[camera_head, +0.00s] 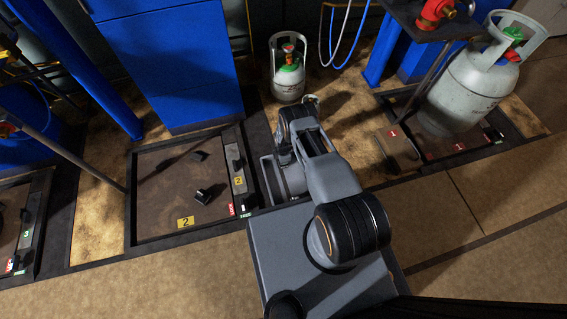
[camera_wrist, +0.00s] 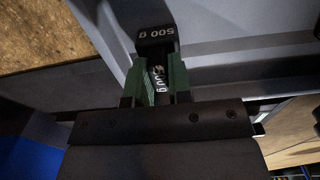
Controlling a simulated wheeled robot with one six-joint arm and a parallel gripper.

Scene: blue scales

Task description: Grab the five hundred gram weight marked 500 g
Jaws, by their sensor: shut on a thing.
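In the wrist view, a black weight (camera_wrist: 155,38) marked 500 g in white sits at the top centre. The same marking shows again between my fingers; I cannot tell whether it is on the same piece. My gripper (camera_wrist: 162,76) has green-sided fingers shut on the black weight, one finger on each side. The weight's lower part is hidden by the fingers and gripper body. In the head view, my arm hides the gripper and the held weight.
Two small black objects, one upper (camera_head: 198,155) and one lower (camera_head: 203,195), lie on the scale platform marked 2 (camera_head: 155,220). A small gas cylinder (camera_head: 288,82) stands behind my arm. A larger cylinder (camera_head: 465,92) stands on the right scale. A blue cabinet (camera_head: 175,65) stands behind.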

